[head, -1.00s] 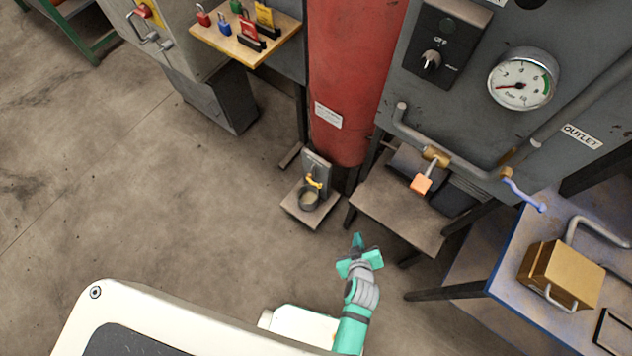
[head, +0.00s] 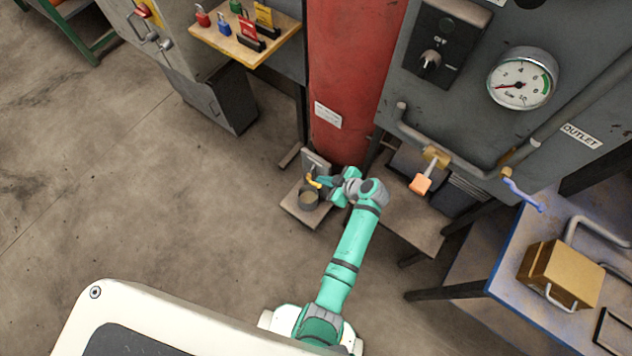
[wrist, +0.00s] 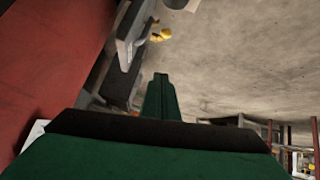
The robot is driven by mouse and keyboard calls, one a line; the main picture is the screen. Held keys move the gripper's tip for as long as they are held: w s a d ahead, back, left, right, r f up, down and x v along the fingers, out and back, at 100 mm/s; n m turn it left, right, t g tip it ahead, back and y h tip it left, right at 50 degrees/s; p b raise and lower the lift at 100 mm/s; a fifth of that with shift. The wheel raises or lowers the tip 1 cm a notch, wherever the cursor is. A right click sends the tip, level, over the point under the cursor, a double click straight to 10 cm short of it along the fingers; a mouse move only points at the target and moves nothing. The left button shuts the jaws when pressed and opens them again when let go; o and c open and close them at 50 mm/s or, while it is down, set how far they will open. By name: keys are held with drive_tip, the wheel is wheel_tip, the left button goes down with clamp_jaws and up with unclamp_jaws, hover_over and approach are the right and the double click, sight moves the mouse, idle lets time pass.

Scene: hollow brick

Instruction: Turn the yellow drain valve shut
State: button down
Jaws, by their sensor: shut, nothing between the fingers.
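The yellow drain valve (head: 314,183) is a small curved handle on a grey upright plate (head: 316,163) at the foot of the red tank, above a round cup (head: 308,197). My gripper (head: 325,182) is shut and empty, just to the right of the valve in the head view. In the wrist view the shut fingers (wrist: 160,82) point ahead, and the yellow handle (wrist: 160,34) shows beyond their tips with a visible gap. In the head view I cannot tell whether the fingertips touch the handle. Part of the valve's right side is hidden by the gripper.
The red tank (head: 350,80) rises behind the valve. A low wooden platform (head: 408,215) and an orange-handled lever (head: 420,184) are close on the right. A blue-edged table (head: 510,265) stands farther right. The floor (head: 190,210) on the left is clear.

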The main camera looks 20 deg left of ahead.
hover_over(313, 183)
drive_tip(key=a, duration=0.1)
wheel_tip(313, 183, down, 6)
drive_tip(key=f, duration=0.1)
drive_tip(key=d+f, duration=0.2)
drive_tip(key=shift+s+d+f, duration=0.25)
drive_tip(key=shift+s+f, duration=0.05)
drive_tip(key=shift+s, duration=0.1)
drive_tip(key=shift+a, duration=0.1)
